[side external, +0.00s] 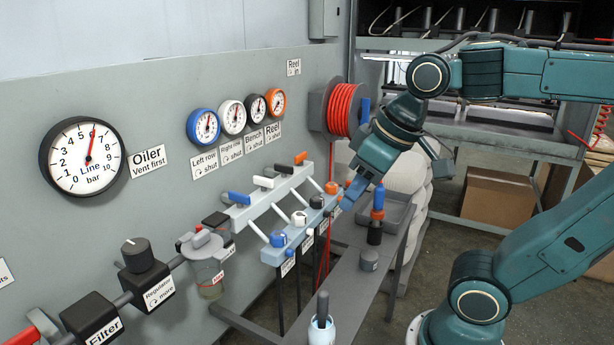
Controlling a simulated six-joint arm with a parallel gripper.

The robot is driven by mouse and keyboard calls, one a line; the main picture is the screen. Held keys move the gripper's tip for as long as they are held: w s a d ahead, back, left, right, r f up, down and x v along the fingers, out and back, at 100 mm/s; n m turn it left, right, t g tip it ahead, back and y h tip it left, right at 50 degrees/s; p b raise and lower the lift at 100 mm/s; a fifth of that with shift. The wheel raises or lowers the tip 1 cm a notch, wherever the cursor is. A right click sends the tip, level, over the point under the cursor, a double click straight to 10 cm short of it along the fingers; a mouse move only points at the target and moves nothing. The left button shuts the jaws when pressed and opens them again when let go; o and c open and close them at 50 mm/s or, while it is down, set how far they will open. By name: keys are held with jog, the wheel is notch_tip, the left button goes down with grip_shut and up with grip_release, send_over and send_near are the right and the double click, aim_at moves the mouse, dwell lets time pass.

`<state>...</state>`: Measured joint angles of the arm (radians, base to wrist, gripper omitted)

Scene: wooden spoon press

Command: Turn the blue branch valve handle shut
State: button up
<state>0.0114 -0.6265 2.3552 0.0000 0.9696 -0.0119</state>
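The blue valve handle (238,198) is a short lever at the near left end of the pale upper manifold (262,202). It points away from the manifold toward the wall, much like the white handle beside it. A blue round knob (279,239) sits below it, on the near end of the lower block (272,256). My gripper (349,198) hangs to the right of the manifold, pointing down, near the block's far end and well apart from the blue handle. No held object shows; its finger gap is not clear from this side.
White (263,182), black (284,168) and orange (301,158) handles follow along the manifold. The oiler bowl (208,272) is near left of the manifold.

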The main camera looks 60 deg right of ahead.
jog(key=w+d+r+g, duration=0.1)
jog(key=w+r, duration=0.4)
jog(key=w, duration=0.4)
jog(key=g, duration=0.4)
send_over(239, 193)
jog(key=f, duration=0.2)
jog(key=shift+a+r, duration=0.1)
jog(key=shift+r, duration=0.1)
jog(key=shift+f, duration=0.15)
jog(key=shift+f, duration=6.75)
jog(key=shift+c, duration=0.2)
grip_shut()
